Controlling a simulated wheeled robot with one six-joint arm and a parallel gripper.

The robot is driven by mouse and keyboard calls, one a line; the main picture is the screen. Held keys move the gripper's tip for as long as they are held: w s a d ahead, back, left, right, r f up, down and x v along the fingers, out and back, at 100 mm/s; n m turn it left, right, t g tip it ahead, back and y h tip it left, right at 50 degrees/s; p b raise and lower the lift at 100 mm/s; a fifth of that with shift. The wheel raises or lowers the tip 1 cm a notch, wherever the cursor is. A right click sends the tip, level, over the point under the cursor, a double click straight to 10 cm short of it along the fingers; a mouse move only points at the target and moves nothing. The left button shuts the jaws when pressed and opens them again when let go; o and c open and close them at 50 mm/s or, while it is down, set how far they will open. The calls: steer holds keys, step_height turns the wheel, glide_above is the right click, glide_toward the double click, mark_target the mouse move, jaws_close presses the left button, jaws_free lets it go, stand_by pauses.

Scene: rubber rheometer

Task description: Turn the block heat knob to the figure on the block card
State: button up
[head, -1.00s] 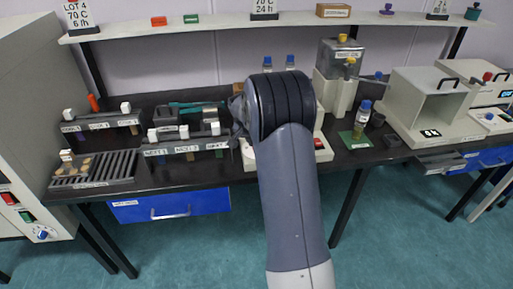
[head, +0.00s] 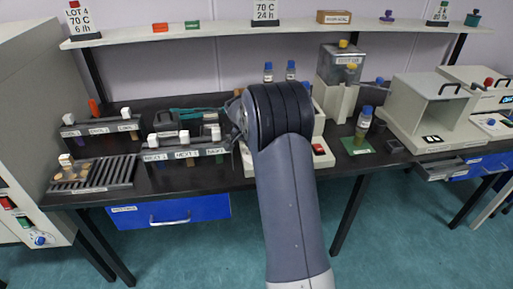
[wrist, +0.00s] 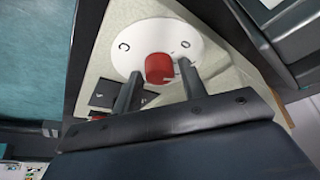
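A red knob (wrist: 159,68) stands on a round white dial (wrist: 150,42) with dark marks too small to read surely. My gripper (wrist: 160,70) is open, with one finger on each side of the knob. A small gap shows at the left finger; the right finger is very close or touching. In the head view my arm hides the gripper and dial. Cards stand on the shelf: one reads LOT 4, 70 C, 6 h (head: 78,18), one 70 C, 24 h (head: 265,11), and one at the right (head: 438,13) starts with 80. I cannot tell which is the block card.
A cream unit with a red switch (head: 319,149) shows beside my arm. Racks with white-topped pieces (head: 185,150) and a slotted tray (head: 95,176) stand to the left. A bottle on a green mat (head: 357,146) and a cream box (head: 430,105) stand to the right.

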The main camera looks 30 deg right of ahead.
steer(key=shift+o, duration=1)
steer(key=v, duration=1)
steer(key=shift+r, duration=0.4)
steer(key=shift+a, duration=0.1)
steer(key=x, duration=1.1)
steer(key=shift+s, duration=0.1)
steer(key=shift+r, duration=0.1)
